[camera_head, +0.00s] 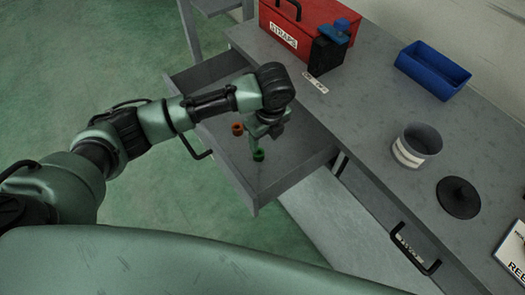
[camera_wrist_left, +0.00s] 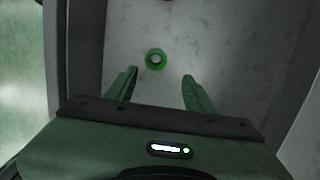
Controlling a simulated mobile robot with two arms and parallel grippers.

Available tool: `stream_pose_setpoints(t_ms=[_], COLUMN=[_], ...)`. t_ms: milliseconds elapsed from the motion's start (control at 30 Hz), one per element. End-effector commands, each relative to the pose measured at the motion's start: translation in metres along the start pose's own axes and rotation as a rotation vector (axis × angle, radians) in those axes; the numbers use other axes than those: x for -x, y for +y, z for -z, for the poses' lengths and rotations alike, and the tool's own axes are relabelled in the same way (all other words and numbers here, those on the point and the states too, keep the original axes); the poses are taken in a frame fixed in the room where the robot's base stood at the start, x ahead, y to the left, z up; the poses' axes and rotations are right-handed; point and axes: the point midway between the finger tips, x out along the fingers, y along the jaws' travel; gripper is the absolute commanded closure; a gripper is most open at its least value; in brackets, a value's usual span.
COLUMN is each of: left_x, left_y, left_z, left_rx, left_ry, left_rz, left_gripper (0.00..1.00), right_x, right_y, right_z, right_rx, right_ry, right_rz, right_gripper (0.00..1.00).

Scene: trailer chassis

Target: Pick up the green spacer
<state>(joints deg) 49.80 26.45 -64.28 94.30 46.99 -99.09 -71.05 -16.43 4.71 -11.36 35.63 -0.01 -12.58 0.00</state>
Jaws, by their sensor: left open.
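The green spacer (camera_head: 258,155), a small ring, sits on the floor of the open grey drawer (camera_head: 285,181). In the left wrist view the green spacer (camera_wrist_left: 156,59) is a round ring with a pale centre, ahead of the fingertips and roughly centred between them. My left gripper (camera_head: 256,143) reaches down into the drawer close to the spacer. In the left wrist view its two fingers (camera_wrist_left: 160,76) are apart with nothing between them. My right gripper is not in view.
An orange-brown spacer (camera_head: 237,129) stands in the drawer left of my gripper. The drawer walls surround this space. On the bench are a red straps box (camera_head: 296,30), a blue bin (camera_head: 432,71), a grey container (camera_head: 417,145) and a black disc (camera_head: 459,197).

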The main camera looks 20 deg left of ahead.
Motion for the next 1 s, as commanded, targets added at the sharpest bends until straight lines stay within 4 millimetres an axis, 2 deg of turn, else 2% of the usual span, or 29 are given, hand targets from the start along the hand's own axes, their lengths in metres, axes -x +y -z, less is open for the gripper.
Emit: stream_pose_setpoints(t_ms=[33, 167, 400, 633, 933, 967, 1000], left_x=[-0.007, -0.016, -0.042, -0.075, -0.082, -0.082, -0.082], left_y=[0.0, 0.0, 0.003, 0.004, 0.004, 0.004, 0.004], left_z=[-0.003, -0.004, -0.006, -0.009, -0.009, -0.009, -0.009], left_rx=[-0.005, -0.011, -0.009, -0.009, -0.01, -0.01, -0.01], left_ry=[-0.005, -0.006, -0.006, -0.007, -0.007, -0.007, -0.007], left_rz=[-0.004, -0.008, -0.009, -0.007, -0.004, -0.004, -0.004], left_gripper=[0.46, 0.46, 0.46, 0.46, 0.46, 0.49, 0.6], right_x=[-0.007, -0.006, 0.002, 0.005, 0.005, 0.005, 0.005], right_y=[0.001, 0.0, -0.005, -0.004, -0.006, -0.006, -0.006], right_z=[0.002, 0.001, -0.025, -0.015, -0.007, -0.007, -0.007], right_rx=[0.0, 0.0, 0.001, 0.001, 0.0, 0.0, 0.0], right_ry=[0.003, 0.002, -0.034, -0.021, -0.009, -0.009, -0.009], right_rz=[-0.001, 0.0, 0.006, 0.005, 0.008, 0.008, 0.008], right_gripper=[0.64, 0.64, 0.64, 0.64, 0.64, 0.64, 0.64])
